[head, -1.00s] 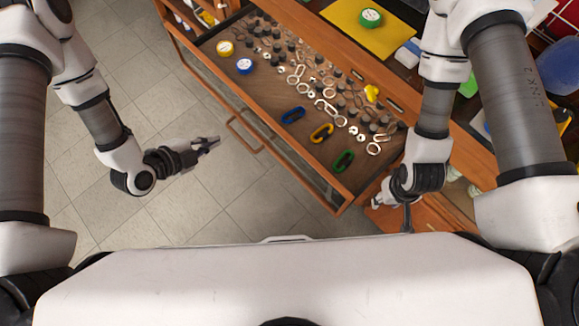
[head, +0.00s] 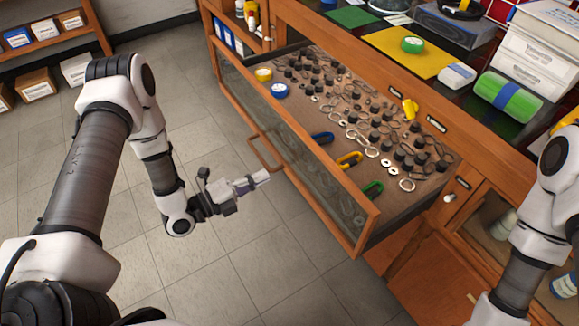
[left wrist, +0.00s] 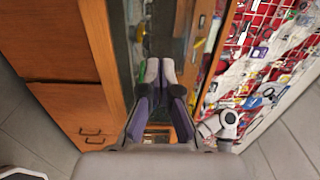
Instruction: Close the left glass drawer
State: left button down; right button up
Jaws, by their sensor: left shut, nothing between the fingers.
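The left glass drawer (head: 325,190) is pulled open from the wooden cabinet, with a glass front in a wooden frame. Its wooden handle (head: 265,154) sticks out from the front. My left gripper (head: 262,178) is shut and empty, in front of the drawer near the handle; the picture does not clearly show contact. In the left wrist view, my left gripper's fingertips (left wrist: 153,66) are together, pointing toward the glass front (left wrist: 150,30). My right gripper is out of view; only part of its arm shows at the right edge.
The drawer holds small metal parts, coloured carabiners (head: 349,160) and tape rolls (head: 279,90). A yellow mat (head: 400,52) and a green roll (head: 508,97) lie on the counter (head: 350,40). Shelves with boxes (head: 76,70) stand at the far left. The tiled floor (head: 270,260) before the drawer is clear.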

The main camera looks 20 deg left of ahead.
aim_at(298, 159)
pick_arm(q)
jog(key=x, duration=0.8)
jog(key=shift+w+d, duration=0.15)
jog(key=shift+w, duration=0.15)
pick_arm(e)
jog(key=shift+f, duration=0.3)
